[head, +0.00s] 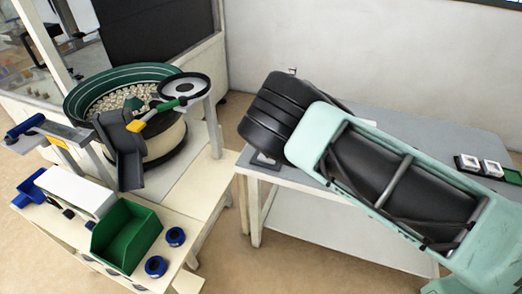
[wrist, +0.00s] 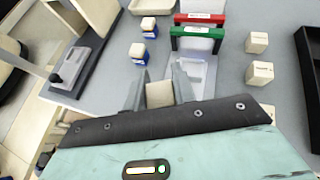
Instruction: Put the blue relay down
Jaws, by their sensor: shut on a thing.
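My gripper (wrist: 160,88) shows in the wrist view, its two grey fingers shut on a block with a plain cream top (wrist: 160,95). This is probably the blue relay, but its sides are hidden between the fingers and no blue shows. It is over the grey table, and I cannot tell whether it touches the top. Two other blue relays with cream tops, a nearer one (wrist: 139,53) and a farther one (wrist: 149,27), stand on the table beyond the fingers. In the head view my arm hides the gripper and the held block.
Right of the fingers is a white tray (wrist: 207,74), with a green-framed holder (wrist: 197,33) and a red one (wrist: 199,17) behind. Two cream blocks (wrist: 257,42) (wrist: 260,73) stand farther right. A grey fixture (wrist: 72,65) is at left. A bowl feeder (head: 88,107) shows in the head view.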

